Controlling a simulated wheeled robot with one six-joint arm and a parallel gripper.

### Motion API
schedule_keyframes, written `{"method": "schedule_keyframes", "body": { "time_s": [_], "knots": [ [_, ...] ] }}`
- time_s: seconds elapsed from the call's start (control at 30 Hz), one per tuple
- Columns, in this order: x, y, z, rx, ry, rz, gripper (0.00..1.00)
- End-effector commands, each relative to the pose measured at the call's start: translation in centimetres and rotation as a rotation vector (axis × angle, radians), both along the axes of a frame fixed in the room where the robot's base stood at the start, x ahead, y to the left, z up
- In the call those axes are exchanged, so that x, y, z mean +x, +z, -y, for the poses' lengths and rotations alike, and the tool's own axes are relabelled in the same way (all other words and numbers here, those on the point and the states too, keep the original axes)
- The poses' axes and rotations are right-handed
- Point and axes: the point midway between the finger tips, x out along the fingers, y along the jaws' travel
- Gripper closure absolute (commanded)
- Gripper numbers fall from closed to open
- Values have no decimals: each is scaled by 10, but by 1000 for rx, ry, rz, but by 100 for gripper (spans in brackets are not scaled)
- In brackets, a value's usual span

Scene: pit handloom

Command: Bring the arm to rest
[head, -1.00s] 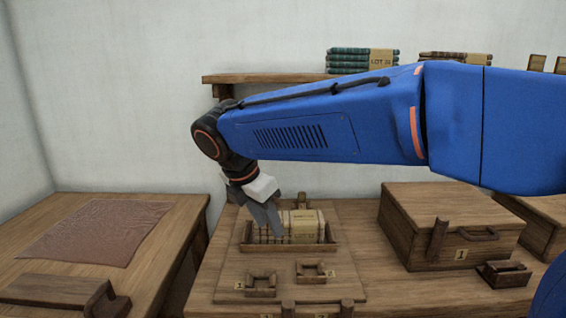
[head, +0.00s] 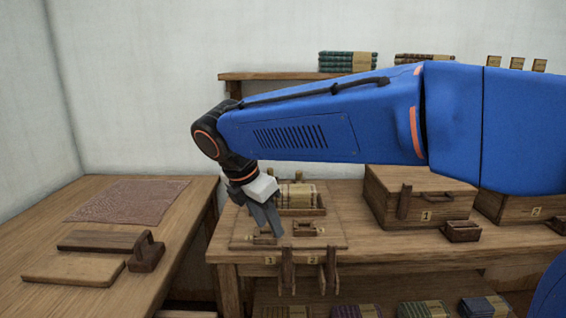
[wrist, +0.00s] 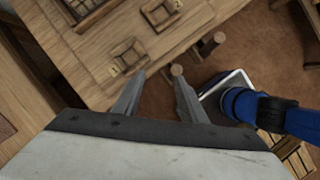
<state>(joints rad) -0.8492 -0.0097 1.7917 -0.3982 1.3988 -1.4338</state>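My gripper (head: 264,218) hangs from my blue arm, pointing down in front of the work table in the head view. In the wrist view its two fingers (wrist: 157,95) stand apart with nothing between them, so it is open and empty. Below and beyond the fingertips in the wrist view is a wooden board with small square frames, one of them (wrist: 128,55) near the left fingertip. In the head view the gripper partly covers that board (head: 335,241) and one of its small frames.
A wooden tray (head: 322,211) with a wrapped bundle sits behind the gripper. Lidded box 1 (head: 375,205) stands to the right. A side table at left bears a reddish cloth (head: 128,201) and a wooden block with a handle (head: 95,240). A shelf (head: 270,76) is on the wall.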

Motion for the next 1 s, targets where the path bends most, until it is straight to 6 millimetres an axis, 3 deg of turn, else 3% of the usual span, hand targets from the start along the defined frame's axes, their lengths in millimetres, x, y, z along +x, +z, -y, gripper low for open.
{"method": "schedule_keyframes", "body": {
  "time_s": [0.37, 0.57, 0.77, 1.0],
  "knots": [
    [-3, -1, 42, 75, -163, 26, 62],
    [-9, -2, 79, 143, -315, 53, 62],
    [-24, -8, 131, 245, -551, 93, 62],
    [-63, -27, 211, 427, -990, 170, 62]
  ]
}}
